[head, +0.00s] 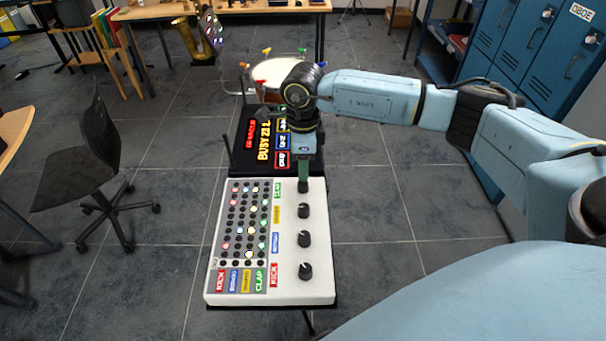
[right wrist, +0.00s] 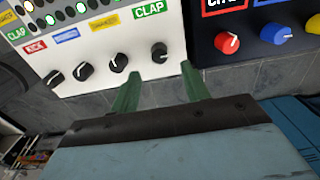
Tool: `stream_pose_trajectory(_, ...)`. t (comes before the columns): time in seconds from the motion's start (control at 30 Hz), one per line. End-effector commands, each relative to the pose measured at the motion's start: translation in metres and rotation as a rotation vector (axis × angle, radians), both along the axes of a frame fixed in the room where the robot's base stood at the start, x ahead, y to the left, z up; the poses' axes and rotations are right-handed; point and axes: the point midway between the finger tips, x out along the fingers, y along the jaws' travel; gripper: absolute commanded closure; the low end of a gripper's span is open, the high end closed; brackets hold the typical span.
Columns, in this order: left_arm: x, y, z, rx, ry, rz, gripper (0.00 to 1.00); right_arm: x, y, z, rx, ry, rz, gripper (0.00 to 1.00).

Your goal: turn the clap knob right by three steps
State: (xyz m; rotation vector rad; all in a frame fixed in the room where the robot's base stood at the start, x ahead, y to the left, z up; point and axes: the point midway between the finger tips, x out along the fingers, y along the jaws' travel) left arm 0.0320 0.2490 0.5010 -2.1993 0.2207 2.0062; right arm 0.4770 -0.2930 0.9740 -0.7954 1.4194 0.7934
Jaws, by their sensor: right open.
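The clap knob (head: 303,187) is a small black knob beside the green CLAP label (head: 277,191) on the white drum panel (head: 320,255). It is the farthest knob in the column, and the gripper partly covers it in the head view. In the right wrist view, the clap knob (right wrist: 159,53) sits just beyond the fingertips, near the panel's edge. My right gripper (head: 303,178) points down at the far end of the panel. In the right wrist view, its green fingers (right wrist: 161,73) are open with nothing between them. My left gripper is not in view.
More black knobs (head: 304,239) line the panel nearer me. Behind it stands a black unit (head: 240,158) with lit signs; its red knob (right wrist: 227,43) is close to the right finger. A drum (head: 275,72) stands farther back, an office chair (head: 85,165) at left.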

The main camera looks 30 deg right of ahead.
Motion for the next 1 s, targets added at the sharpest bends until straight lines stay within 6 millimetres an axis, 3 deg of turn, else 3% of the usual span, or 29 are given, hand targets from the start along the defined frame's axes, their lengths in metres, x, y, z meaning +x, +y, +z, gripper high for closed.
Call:
stream_pose_trajectory(0.2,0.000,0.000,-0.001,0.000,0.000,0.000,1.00,0.001,0.000,0.047,0.000,-0.004,0.001,0.54)
stream_pose_trajectory(0.4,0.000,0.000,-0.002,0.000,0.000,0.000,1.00,0.000,0.000,0.068,-0.001,-0.001,0.000,0.54)
stream_pose_trajectory(1.0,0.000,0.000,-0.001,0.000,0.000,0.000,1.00,0.000,0.000,0.071,-0.001,0.001,0.000,0.54)
